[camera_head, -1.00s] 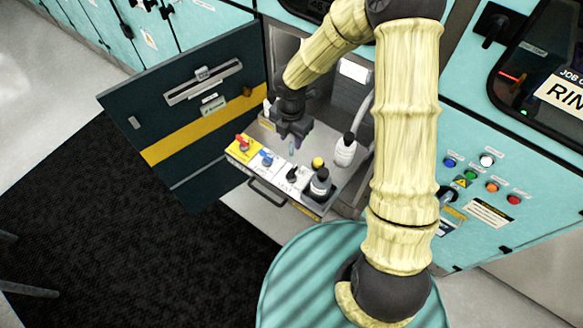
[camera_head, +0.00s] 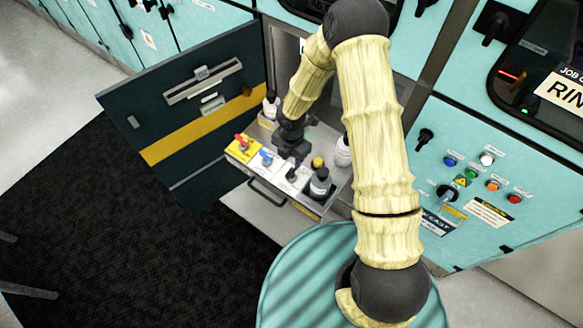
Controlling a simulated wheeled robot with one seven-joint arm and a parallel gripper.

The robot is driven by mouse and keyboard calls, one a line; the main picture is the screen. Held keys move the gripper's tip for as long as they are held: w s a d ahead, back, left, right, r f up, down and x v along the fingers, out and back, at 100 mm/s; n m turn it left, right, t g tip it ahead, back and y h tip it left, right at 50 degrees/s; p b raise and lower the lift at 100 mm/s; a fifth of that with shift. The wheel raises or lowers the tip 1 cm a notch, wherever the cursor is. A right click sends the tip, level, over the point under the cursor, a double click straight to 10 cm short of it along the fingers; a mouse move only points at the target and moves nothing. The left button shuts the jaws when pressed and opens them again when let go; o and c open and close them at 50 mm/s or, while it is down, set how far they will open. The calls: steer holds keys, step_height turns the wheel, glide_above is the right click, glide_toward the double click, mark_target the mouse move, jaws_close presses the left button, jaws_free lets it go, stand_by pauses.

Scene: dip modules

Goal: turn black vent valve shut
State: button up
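The black vent valve (camera_head: 291,175) stands on a white block in the row on the pulled-out tray (camera_head: 266,194), right of the blue and red valves. My gripper (camera_head: 296,158) is low over the tray, just behind and above the black valve. Its fingers are small and dark here, and I cannot tell whether they touch the valve or how far apart they are. The blue valve (camera_head: 266,159) and the red valve (camera_head: 242,142) sit to the left, the red one on a yellow block.
A dark-capped bottle (camera_head: 320,183) and a yellow knob (camera_head: 317,162) stand close right of the black valve. A white bottle (camera_head: 343,152) is behind them, partly hidden by my arm. The open dark door (camera_head: 185,110) borders the tray's left side.

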mark_target(291, 170)
step_height(291, 170, down, 6)
steer(key=shift+f, duration=0.25)
steer(key=shift+c, duration=0.5)
jaws_close()
